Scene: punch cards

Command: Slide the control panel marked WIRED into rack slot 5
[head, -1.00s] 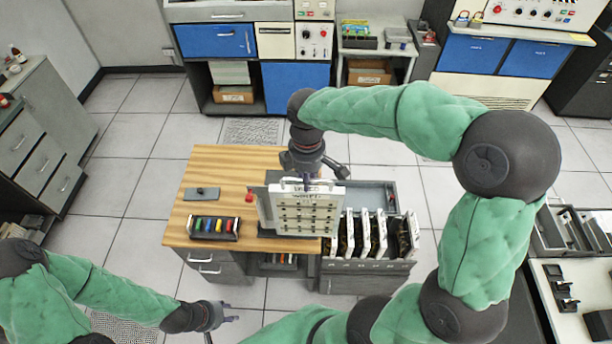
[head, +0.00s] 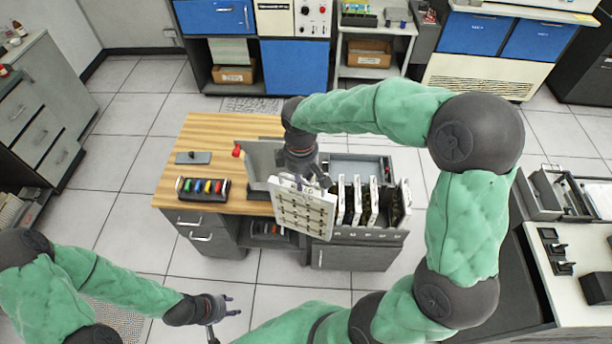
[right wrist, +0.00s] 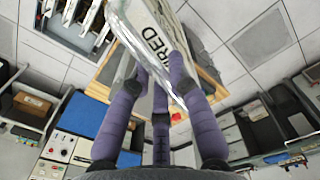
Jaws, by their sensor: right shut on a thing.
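The control panel (head: 302,212) is a white board with rows of small fittings, held upright and turned at an angle in front of the bench. Its WIRED lettering (right wrist: 153,35) shows in the right wrist view. My right gripper (head: 318,184) is shut on the panel's top handle; its purple fingers also show in the right wrist view (right wrist: 160,80). The rack (head: 357,236) is to the right of the panel, with several upright white panels in it. The slot marks are too small to read. My left gripper (head: 228,305) is empty, its fingers apart, low in front of the bench.
The wooden bench top (head: 225,135) carries a tray of coloured pieces (head: 203,189) and a small grey block (head: 193,158). A red knob (head: 237,152) stands near the grey housing left of the panel. Open floor lies in front of the bench.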

